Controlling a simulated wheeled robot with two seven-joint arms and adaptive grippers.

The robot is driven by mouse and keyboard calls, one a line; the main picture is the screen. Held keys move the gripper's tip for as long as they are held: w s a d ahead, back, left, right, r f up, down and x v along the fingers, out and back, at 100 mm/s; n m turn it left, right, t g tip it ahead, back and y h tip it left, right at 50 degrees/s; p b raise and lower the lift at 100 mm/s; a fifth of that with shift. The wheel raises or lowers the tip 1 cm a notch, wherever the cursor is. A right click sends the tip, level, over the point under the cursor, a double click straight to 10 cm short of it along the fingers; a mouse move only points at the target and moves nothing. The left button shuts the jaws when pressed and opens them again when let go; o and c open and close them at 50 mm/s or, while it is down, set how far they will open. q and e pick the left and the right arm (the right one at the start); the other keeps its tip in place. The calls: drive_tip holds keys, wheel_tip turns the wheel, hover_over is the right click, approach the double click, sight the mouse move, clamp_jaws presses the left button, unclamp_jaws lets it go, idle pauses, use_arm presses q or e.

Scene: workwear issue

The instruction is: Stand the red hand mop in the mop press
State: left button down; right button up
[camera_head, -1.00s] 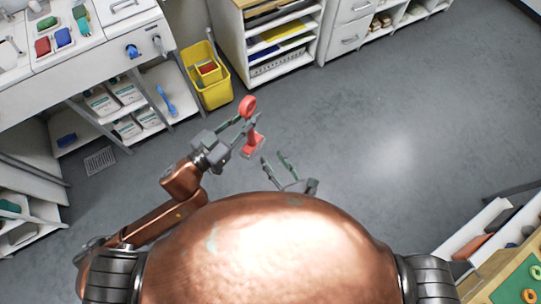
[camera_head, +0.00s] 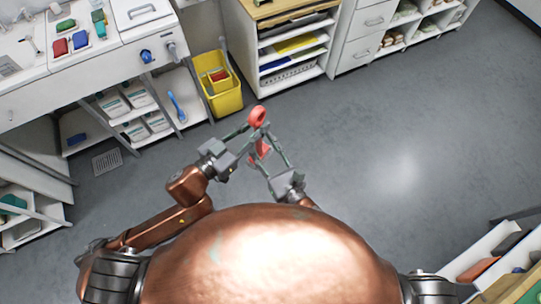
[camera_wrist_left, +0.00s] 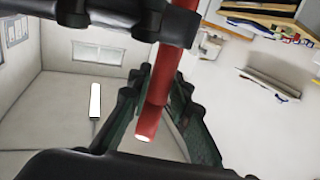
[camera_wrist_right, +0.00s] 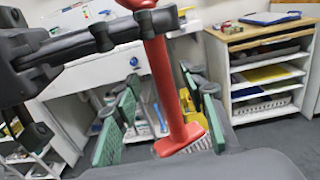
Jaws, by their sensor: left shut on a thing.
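The red hand mop (camera_head: 257,116) is in the air in front of me, held by my left gripper (camera_head: 247,143). In the left wrist view, red handle (camera_wrist_left: 150,115) passes between the left fingers. My right gripper (camera_head: 264,152) is open, its fingers on either side of the mop; I cannot tell whether they touch it. The yellow bucket (camera_head: 224,101), apparently the mop press, stands on the floor beyond, with red inside.
A white counter with shelves (camera_head: 110,70) stands left of the bucket, with coloured items on top. A white shelf cabinet (camera_head: 247,70) is close to the bucket's right. Grey floor (camera_head: 370,150) is clear between me and the furniture.

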use_arm(q)
drive_tip(key=shift+r, duration=0.1)
use_arm(e)
drive_tip(key=shift+x, duration=1.55)
drive_tip(key=shift+c, duration=0.6)
drive_tip(key=shift+s+a, duration=0.1)
clamp_jaws()
use_arm(q)
drive_tip(key=c, duration=1.7)
unclamp_jaws()
